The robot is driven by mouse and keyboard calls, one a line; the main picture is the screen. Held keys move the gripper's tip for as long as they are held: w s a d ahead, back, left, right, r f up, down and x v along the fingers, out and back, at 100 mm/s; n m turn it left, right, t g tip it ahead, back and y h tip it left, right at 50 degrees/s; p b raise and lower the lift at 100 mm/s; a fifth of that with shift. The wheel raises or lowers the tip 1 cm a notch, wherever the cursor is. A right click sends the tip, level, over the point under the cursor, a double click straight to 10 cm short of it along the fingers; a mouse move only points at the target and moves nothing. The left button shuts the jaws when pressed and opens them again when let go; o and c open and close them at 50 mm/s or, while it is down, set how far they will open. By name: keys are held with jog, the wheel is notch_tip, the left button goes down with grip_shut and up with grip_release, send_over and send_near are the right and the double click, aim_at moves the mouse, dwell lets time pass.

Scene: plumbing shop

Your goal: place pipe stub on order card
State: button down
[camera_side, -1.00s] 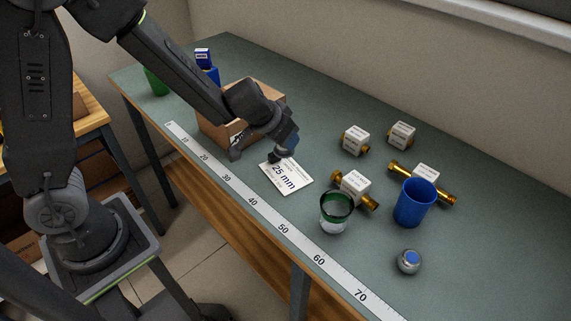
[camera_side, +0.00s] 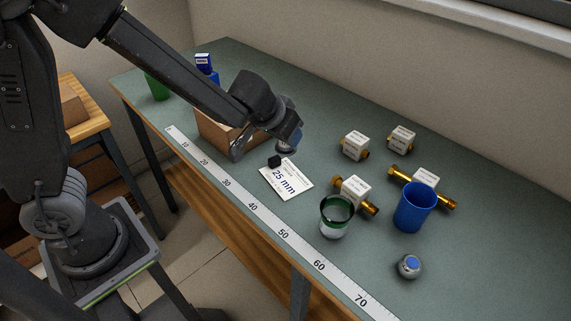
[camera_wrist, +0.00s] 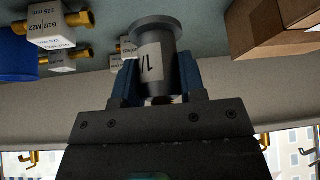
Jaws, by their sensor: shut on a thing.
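My gripper (camera_wrist: 160,85) is shut on a grey pipe stub (camera_wrist: 158,48) with a round flange and a white label, seen close in the wrist view. In the side view my gripper (camera_side: 290,138) and the stub's grey end (camera_side: 286,149) are above the bench, near the far edge of the order card. The white order card (camera_side: 296,185), printed "25 mm", lies flat on the bench.
A cardboard box (camera_side: 214,134) stands just left of my gripper. A green-rimmed glass (camera_side: 337,218), blue cup (camera_side: 414,207), silver knob-like piece (camera_side: 409,266) and several brass fittings with white labels (camera_side: 354,146) are to the right. A ruler strip (camera_side: 268,218) runs along the front edge.

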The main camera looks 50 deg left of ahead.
aim_at(284, 148)
jog(key=shift+f, duration=2.4)
jog(key=shift+f, duration=0.1)
jog(key=shift+f, duration=1.8)
jog(key=shift+f, duration=0.15)
jog(key=c, duration=1)
grip_release()
